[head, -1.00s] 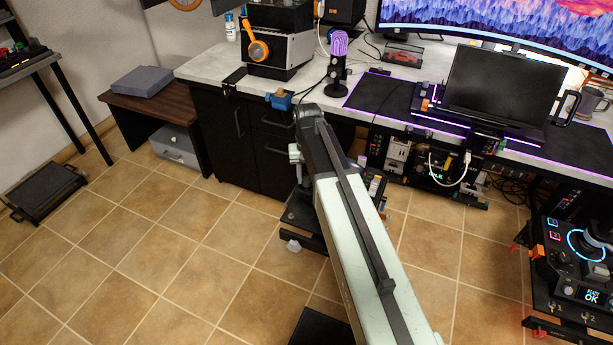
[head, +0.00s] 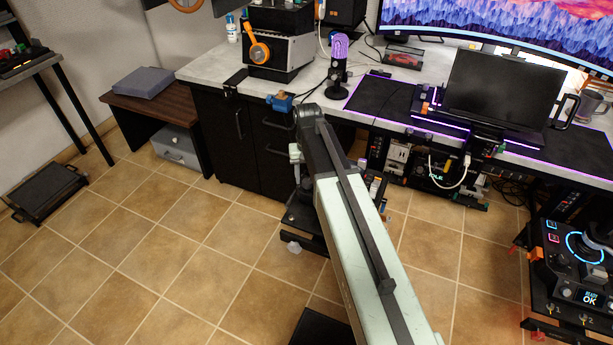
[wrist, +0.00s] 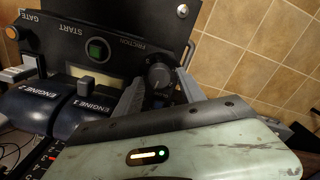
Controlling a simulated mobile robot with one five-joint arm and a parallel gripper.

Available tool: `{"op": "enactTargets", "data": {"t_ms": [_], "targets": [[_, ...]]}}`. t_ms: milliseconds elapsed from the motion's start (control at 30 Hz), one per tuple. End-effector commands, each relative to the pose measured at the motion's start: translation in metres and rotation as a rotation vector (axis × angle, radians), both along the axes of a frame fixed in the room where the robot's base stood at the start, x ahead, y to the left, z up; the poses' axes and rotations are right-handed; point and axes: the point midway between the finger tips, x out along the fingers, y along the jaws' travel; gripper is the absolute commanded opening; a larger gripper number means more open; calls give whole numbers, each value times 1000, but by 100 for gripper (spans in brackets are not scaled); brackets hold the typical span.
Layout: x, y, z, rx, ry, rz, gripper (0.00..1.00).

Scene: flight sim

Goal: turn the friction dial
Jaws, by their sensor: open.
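The friction dial (wrist: 158,76) is a round black knob in the wrist view, on a dark panel (wrist: 65,55) with an upside-down FRICTION label beside it. My gripper (wrist: 160,88) is open, with one grey finger to the left of the dial and one to the right. I cannot tell whether either finger touches it. The lower part of the dial is hidden behind my pale wrist housing. In the head view my arm covers much of the middle, and the dial cannot be made out.
A green START button (wrist: 97,49), a small grey lever (wrist: 93,83) and two dark ENGINE levers (wrist: 35,105) are left of the dial. A desk (head: 215,70) with a laptop (head: 503,90) stands behind my arm.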

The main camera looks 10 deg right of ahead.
Motion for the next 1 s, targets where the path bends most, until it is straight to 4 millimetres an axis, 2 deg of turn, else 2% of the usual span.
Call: {"op": "enactTargets", "data": {"t_ms": [33,200,400,800,867,967,1000], "targets": [[0,-2,13,-3,0,-2,55],[0,-1,42,-3,-1,-1,55],[0,-1,69,-3,-1,-1,55],[-2,1,69,0,-2,2,55],[-10,1,69,0,-1,6,55],[-43,0,69,0,-1,26,55],[-62,0,69,-1,-1,37,55]]}}
